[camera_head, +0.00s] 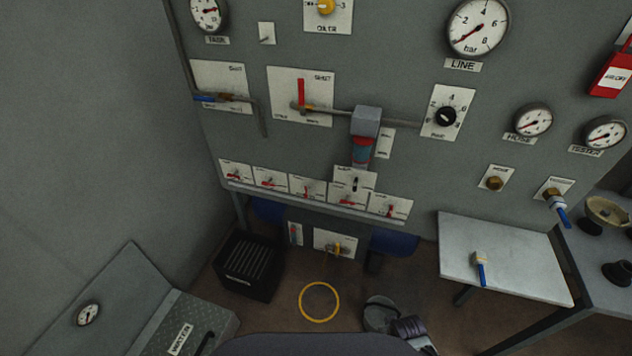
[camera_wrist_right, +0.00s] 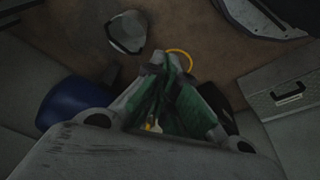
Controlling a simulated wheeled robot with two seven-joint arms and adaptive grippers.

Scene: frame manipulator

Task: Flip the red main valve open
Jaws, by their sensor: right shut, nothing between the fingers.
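The red main valve lever (camera_head: 301,92) stands upright on a white plate (camera_head: 284,82) in the head view, left of centre on the grey panel. Its upper end points towards a label that seems to read SHUT. A horizontal pipe (camera_head: 335,111) runs from the valve to the right. My right gripper (camera_wrist_right: 165,65) shows in the right wrist view, with green-padded fingers brought together and nothing held. It is over the floor area, away from the valve, which is not in that view. I do not see my left gripper.
A blue-handled valve (camera_head: 222,98) is left of the red lever. Several small red levers sit on a lower row of plates (camera_head: 310,188). Gauges (camera_head: 478,25) line the panel. A black crate (camera_head: 250,265) and yellow ring (camera_head: 319,301) are on the floor; a table (camera_head: 510,255) stands right.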

